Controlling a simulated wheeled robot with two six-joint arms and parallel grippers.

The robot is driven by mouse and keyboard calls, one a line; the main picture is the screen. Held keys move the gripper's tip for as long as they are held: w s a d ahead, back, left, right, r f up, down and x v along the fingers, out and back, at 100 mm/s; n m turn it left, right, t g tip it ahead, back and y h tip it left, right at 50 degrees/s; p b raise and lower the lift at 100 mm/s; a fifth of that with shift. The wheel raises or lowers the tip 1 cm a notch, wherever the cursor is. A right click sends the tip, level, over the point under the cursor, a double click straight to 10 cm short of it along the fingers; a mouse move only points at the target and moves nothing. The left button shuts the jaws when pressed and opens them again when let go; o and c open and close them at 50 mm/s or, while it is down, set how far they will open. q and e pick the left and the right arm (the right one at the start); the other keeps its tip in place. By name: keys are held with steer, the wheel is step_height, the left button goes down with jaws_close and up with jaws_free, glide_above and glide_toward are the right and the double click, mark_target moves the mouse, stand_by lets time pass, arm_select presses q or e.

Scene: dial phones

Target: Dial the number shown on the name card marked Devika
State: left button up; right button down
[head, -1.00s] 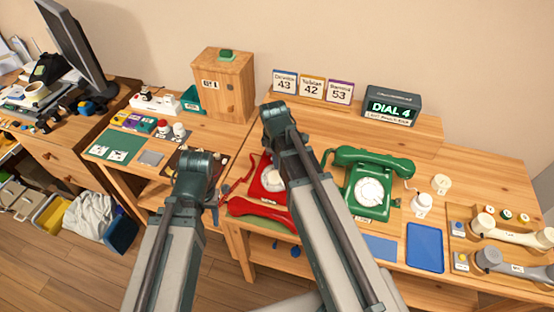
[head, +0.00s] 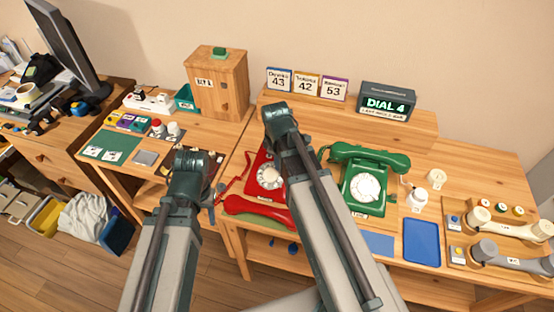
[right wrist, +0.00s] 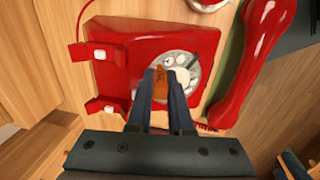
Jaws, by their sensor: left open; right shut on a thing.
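The name card Devika (head: 279,80), blue-edged and showing 43, stands leftmost of three cards on the back shelf. A dark display (head: 386,103) reads DIAL 4. The red dial phone (head: 262,169) is partly hidden by my right arm; its handset (head: 258,212) lies off, in front of it. The green dial phone (head: 365,184) has its handset on top. In the right wrist view, my right gripper (right wrist: 163,72) is shut on a small orange-brown piece (right wrist: 160,84), with its tips over the red phone's dial (right wrist: 182,76). My left gripper (head: 211,192) is open, mostly hidden by its arm, left of the red phone.
A wooden cabinet (head: 218,84) stands at the back left. A blue tray (head: 421,243) lies front right, near loose handsets (head: 512,257) in a wooden holder. White cups (head: 417,199) stand right of the green phone. A monitor (head: 68,55) is on the far-left desk.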

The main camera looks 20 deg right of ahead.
steer(key=shift+s+f, duration=0.2)
steer(key=shift+s, duration=0.4)
stand_by(0.3)
steer(key=shift+s+a+f+b, duration=0.1)
steer(key=shift+s+f+b, duration=0.15)
steer(key=shift+s+b, duration=0.3)
steer(key=shift+s+a+f, duration=0.25)
steer(key=shift+s+a, duration=0.05)
steer(key=shift+s, duration=0.2)
